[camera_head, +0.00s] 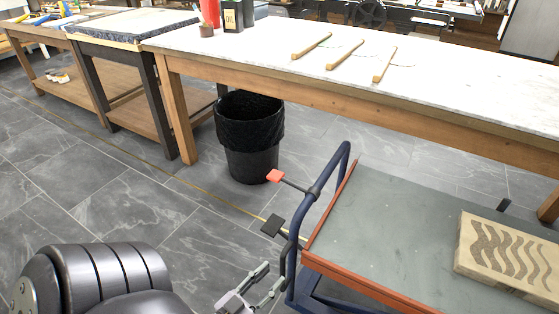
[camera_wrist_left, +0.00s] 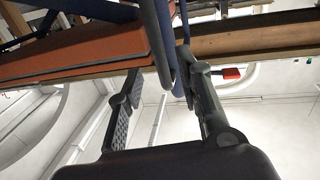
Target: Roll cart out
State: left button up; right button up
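The cart has a grey-green top (camera_head: 385,225) with an orange-red rim and a dark blue tubular handle (camera_head: 322,205) at its left end. Two small pads stick out from the handle, a red one (camera_head: 275,176) and a black one (camera_head: 271,225). My left gripper (camera_head: 271,279) is by the lower part of the handle. In the left wrist view its two fingers (camera_wrist_left: 163,85) stand apart, and the blue handle tube (camera_wrist_left: 156,40) shows between them near the tips. I cannot tell whether they touch it. My right gripper is not in view.
A patterned stone block (camera_head: 510,255) lies on the cart top. A black bin (camera_head: 250,135) stands on the floor beyond the handle. A long white-topped table (camera_head: 440,85) runs behind the cart. Grey tiled floor (camera_head: 130,180) is clear at left.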

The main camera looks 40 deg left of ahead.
pick_arm(q)
jog(key=s, duration=0.6)
jog(key=shift+s+d, duration=0.15)
jog(key=shift+s, duration=0.2)
